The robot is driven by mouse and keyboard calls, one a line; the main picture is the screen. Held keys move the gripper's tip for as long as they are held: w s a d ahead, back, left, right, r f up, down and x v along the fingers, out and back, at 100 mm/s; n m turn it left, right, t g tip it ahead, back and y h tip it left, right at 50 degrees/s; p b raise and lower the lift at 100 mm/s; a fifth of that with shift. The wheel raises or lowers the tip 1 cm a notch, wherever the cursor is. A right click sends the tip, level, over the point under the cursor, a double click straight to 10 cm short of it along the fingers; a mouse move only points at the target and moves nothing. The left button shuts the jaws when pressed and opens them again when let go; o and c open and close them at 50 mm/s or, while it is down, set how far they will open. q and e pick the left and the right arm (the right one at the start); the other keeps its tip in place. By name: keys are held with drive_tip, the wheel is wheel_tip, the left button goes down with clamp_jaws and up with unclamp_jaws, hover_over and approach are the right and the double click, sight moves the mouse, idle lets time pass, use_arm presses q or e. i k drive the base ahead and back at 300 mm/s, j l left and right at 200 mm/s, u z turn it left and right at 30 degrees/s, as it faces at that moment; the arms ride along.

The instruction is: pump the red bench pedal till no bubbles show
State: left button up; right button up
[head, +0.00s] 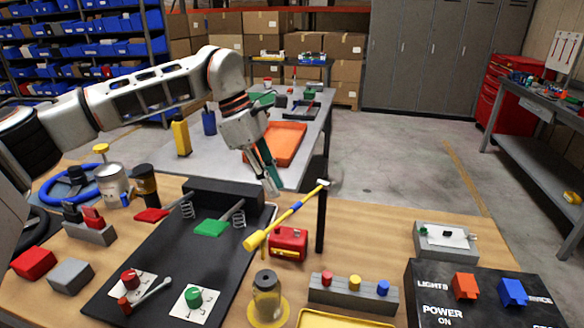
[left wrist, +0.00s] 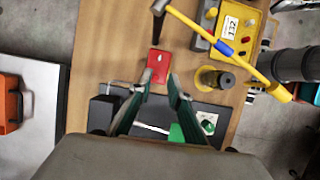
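The red pedal (head: 151,214) sits at the back left of a black base (head: 175,260) on the wooden bench, beside a coil spring. A green pedal (head: 212,228) with its own spring is to its right. A small jar (head: 266,285) on a yellow foot stands right of the base; I cannot tell whether bubbles show in it. My left gripper (head: 270,185) points down above the bench, right of both pedals and apart from them. In the left wrist view its fingers (left wrist: 157,88) are spread and empty, with the green pedal (left wrist: 177,133) below. My right gripper is not in view.
A yellow and blue lever (head: 285,215) on a black post stands close right of my left gripper, over a small red box (head: 289,243). A grey button block (head: 353,294) and a black panel (head: 485,295) are further right. Cans stand at the left.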

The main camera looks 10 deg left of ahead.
sight(151, 215)
drive_tip(key=k+j, duration=0.3)
drive_tip(key=k, duration=0.15)
drive_tip(key=k+j, duration=0.3)
drive_tip(key=k, duration=0.15)
drive_tip(key=k+j, duration=0.25)
drive_tip(key=k, duration=0.25)
